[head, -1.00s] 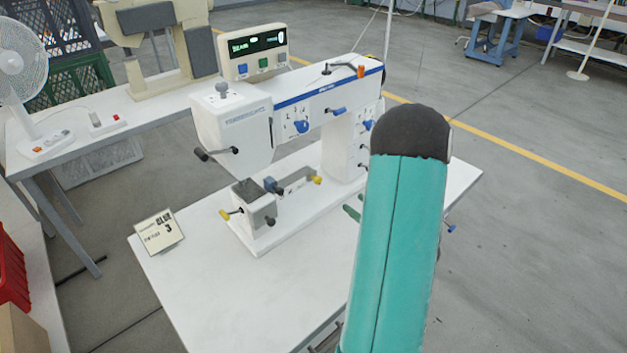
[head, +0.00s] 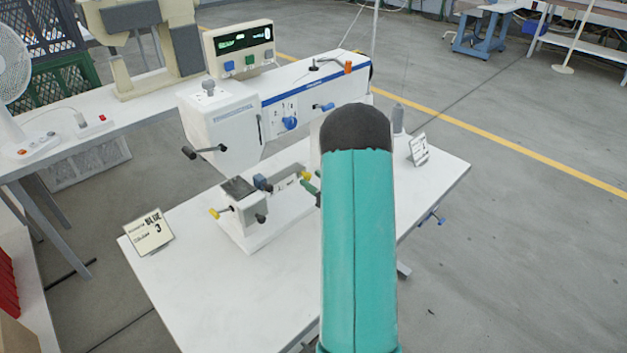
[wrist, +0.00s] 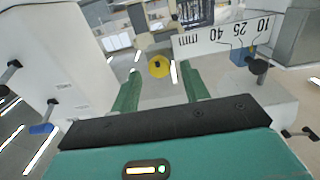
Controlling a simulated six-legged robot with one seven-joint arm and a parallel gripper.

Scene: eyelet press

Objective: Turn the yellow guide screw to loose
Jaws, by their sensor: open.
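The yellow guide screw (head: 306,175) sits at the right end of the guide on the white machine's bed. In the wrist view its round yellow knob (wrist: 158,67) shows face-on beside the white scale strip (wrist: 215,38) marked 40, 25, 10. My gripper (wrist: 160,73) is open, with one green finger on each side of the knob's line. The knob appears just beyond the fingertips, and I cannot tell if they touch it. In the head view my gripper's green fingertip (head: 310,187) shows close beside the screw; my teal arm hides the rest.
A second yellow-tipped handle (head: 216,213) sticks out at the bed's left end. A blue block (head: 262,182) sits on the guide. The machine head (head: 222,125) with black and blue levers overhangs the bed. A sign (head: 150,232) stands on the table's left; the table front is clear.

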